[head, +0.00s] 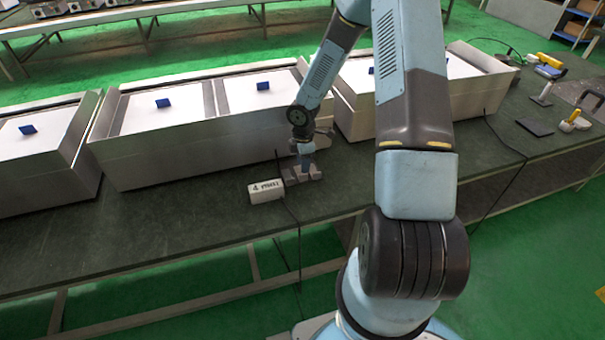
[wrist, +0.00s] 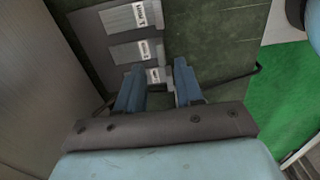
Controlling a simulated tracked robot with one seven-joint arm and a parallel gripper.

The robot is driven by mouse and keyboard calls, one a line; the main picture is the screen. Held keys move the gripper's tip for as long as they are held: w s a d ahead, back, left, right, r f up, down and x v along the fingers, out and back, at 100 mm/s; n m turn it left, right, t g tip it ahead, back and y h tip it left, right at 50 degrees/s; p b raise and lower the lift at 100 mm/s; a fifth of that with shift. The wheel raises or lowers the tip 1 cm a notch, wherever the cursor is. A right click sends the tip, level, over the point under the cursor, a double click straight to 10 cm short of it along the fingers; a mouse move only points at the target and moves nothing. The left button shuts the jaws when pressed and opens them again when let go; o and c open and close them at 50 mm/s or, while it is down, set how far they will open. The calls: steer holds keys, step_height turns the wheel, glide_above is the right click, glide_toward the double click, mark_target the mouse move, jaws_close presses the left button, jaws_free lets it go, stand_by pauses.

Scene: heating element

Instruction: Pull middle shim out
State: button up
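In the wrist view, several flat grey shims with white labels lie in a row on a dark grey holder (wrist: 98,38). One shim (wrist: 125,17) is at the top, the middle shim (wrist: 128,53) is below it, and a third label (wrist: 153,75) shows lowest, partly hidden. My gripper (wrist: 158,67) is open, its two blue fingers apart on either side of the lowest label. I cannot tell whether a finger touches anything. In the head view my gripper (head: 305,168) is low over the small grey blocks at the bench's front, beside the metal box.
A white labelled block (head: 266,190) stands left of my gripper, near the front edge of the dark bench (head: 180,220). Metal boxes (head: 165,150) with blue tabs line the back. A thin black cable (head: 292,215) hangs over the edge. Tools (head: 570,120) lie far right.

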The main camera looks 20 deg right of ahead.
steer(key=shift+f, duration=2.75)
jaws_close()
